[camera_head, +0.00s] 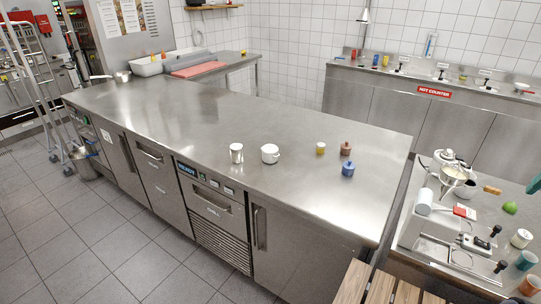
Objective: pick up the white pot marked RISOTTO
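Two small pale vessels stand side by side near the front edge of the long steel counter (190,115). The left one is a taller white or metallic cup-like vessel (236,153). The right one is a rounder white pot (270,154) with what looks like a small handle. No lettering is readable on either, so I cannot tell which is marked RISOTTO. They stand upright and a little apart. My gripper is not in view.
Right of them on the counter are a yellowish cup (320,149), a brown jar (346,149) and a blue jar (348,169). A lower right-hand worktop is crowded with pots and cups. Wooden slats (381,284) are at bottom front. The counter's middle is clear.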

